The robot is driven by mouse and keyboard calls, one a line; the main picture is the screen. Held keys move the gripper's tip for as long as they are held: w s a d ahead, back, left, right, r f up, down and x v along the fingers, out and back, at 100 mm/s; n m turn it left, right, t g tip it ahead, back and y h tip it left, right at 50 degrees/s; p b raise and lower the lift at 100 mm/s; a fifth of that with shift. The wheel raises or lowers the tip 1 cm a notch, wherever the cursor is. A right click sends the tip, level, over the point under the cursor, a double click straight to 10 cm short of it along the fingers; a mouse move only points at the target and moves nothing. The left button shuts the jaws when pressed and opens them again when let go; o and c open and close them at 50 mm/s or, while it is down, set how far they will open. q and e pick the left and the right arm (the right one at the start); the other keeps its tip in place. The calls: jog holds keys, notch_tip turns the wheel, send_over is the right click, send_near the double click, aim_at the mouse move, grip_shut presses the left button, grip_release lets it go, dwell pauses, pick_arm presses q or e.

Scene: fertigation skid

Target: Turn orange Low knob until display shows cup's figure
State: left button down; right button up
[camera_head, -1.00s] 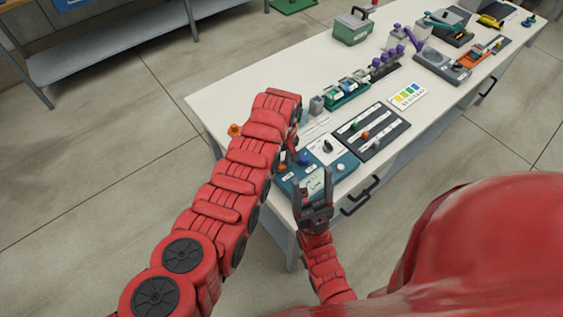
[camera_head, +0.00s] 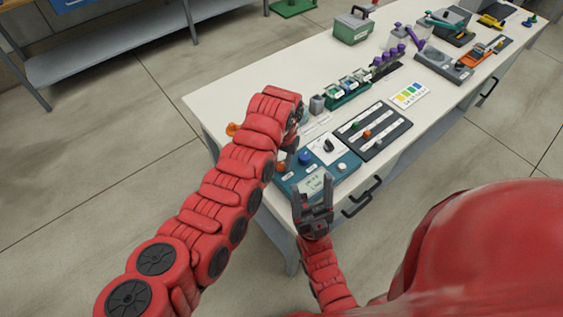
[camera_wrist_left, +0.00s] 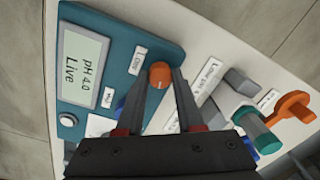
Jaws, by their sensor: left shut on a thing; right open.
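The teal meter panel (camera_head: 345,170) sits at the near left of the table. In the left wrist view its display (camera_wrist_left: 82,68) reads "pH 4.0 Live". The orange knob (camera_wrist_left: 160,75) sits beside a small label that seems to read "Low". My left gripper (camera_wrist_left: 162,82) has a finger on each side of this knob and is shut on it. In the head view the orange knob (camera_head: 281,167) shows beside my left arm, which hides much of my left gripper. My right gripper (camera_head: 312,190) is open and empty, over the panel's near edge by the display. I cannot tell which cup carries the figure.
A green rack (camera_head: 347,93) with small cups and a grey cup (camera_head: 317,104) stand behind the panel. A dark slider board (camera_head: 385,137) lies to its right. An orange-handled fitting (camera_wrist_left: 287,108) is near the table edge. A colour chart (camera_head: 408,95) lies farther back.

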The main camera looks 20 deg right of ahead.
aim_at(281, 164)
pick_arm(q)
jog(key=shift+m, duration=0.5)
jog(key=c, duration=0.5)
grip_release()
jog(key=shift+c, duration=0.2)
notch_tip(281, 164, up, 5)
jog(key=shift+d+f+b, duration=0.1)
jog(key=shift+f+b, duration=0.05)
jog(key=shift+b, duration=0.8)
notch_tip(281, 164, up, 13)
jog(key=shift+s+d+b, duration=0.15)
jog(key=shift+s+b, duration=0.1)
jog(key=shift+b, duration=0.05)
jog(key=shift+f, duration=0.15)
